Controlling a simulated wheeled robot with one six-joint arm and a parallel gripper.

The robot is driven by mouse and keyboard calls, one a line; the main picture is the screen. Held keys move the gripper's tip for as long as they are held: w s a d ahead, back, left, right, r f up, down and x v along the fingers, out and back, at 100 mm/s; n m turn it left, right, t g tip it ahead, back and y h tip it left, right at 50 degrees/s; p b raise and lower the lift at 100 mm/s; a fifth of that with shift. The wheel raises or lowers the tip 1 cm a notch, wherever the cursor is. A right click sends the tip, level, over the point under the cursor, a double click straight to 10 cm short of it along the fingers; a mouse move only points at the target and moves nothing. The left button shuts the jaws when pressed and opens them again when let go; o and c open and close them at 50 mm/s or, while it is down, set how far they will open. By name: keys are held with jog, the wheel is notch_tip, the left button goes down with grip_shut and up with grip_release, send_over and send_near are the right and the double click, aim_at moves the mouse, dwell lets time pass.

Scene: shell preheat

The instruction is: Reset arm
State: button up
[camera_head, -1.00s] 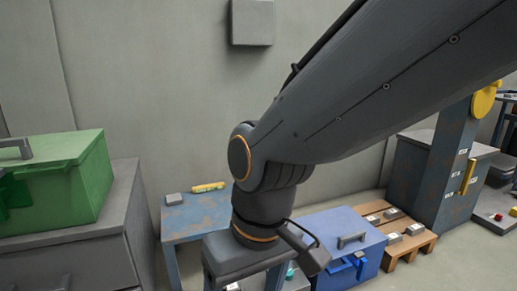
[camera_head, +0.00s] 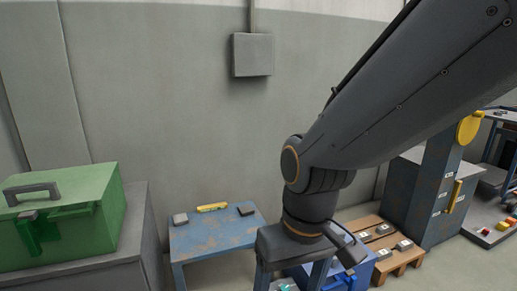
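My arm reaches in from the upper right and bends down at a joint near the middle of the view. Its end is the dark grey block of my gripper (camera_head: 300,245), pointing down in front of the blue table and the blue box.
A green toolbox (camera_head: 66,217) stands on a grey cabinet (camera_head: 125,245) at left. A worn blue table (camera_head: 210,238) carries a yellow item (camera_head: 212,207) and two small blocks. A blue box (camera_head: 358,272) and a pallet (camera_head: 400,262) are at right. A wall box (camera_head: 252,55) hangs behind.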

jog(key=s+d+r+m+h+p, duration=0.1)
jog(key=d+r+m+p, duration=0.3)
jog(key=d+r+p, duration=1)
jog(key=shift+s+r+p, duration=0.6)
jog(key=shift+r+p, duration=1.25)
jog(key=shift+p, duration=2.2)
